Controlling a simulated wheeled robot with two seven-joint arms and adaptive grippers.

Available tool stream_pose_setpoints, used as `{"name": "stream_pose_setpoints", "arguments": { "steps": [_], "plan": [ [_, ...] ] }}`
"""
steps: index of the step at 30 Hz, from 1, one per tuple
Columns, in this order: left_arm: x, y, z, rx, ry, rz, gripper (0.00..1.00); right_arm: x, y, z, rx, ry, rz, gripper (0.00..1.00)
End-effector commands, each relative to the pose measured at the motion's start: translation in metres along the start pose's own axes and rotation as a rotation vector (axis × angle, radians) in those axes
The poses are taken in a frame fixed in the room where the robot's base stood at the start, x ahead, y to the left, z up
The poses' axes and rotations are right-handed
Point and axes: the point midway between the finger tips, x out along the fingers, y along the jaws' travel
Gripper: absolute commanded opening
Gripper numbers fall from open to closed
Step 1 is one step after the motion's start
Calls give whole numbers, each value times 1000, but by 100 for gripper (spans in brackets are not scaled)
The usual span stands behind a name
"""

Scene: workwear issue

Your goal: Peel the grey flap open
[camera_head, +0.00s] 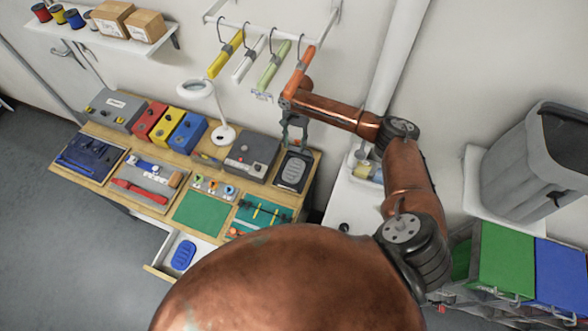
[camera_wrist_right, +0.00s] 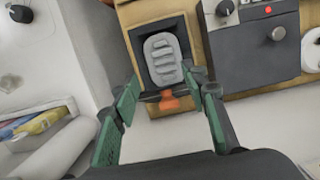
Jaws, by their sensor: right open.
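A grey, rounded, ribbed piece, seemingly the flap (camera_head: 292,171), lies flat in a black tray (camera_head: 307,157) at the right end of the wooden bench. It also shows in the right wrist view (camera_wrist_right: 164,60), filling most of the tray's inside. An orange piece (camera_wrist_right: 169,102) shows at the tray's near edge in that view. My right gripper (camera_head: 294,147) is above the tray, fingers pointing down. My left gripper is not in view.
A grey control box (camera_head: 252,156) stands left of the tray. A white lamp (camera_head: 223,135), coloured boxes and tool mats fill the bench. Hangers (camera_head: 272,68) hang above. An open drawer (camera_head: 160,268) juts out in front. A white surface lies right of the bench.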

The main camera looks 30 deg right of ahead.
Motion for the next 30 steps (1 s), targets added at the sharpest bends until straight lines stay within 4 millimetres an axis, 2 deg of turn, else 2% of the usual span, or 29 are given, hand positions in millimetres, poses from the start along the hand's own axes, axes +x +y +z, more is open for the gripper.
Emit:
{"name": "stream_pose_setpoints", "arguments": {
  "steps": [9,15,30],
  "plan": [
    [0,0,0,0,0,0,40,-34,0,15,-1,2,-2,41],
    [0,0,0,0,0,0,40,-49,0,21,0,1,-1,41],
    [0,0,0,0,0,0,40,-51,0,22,0,1,-1,41]
  ]
}}
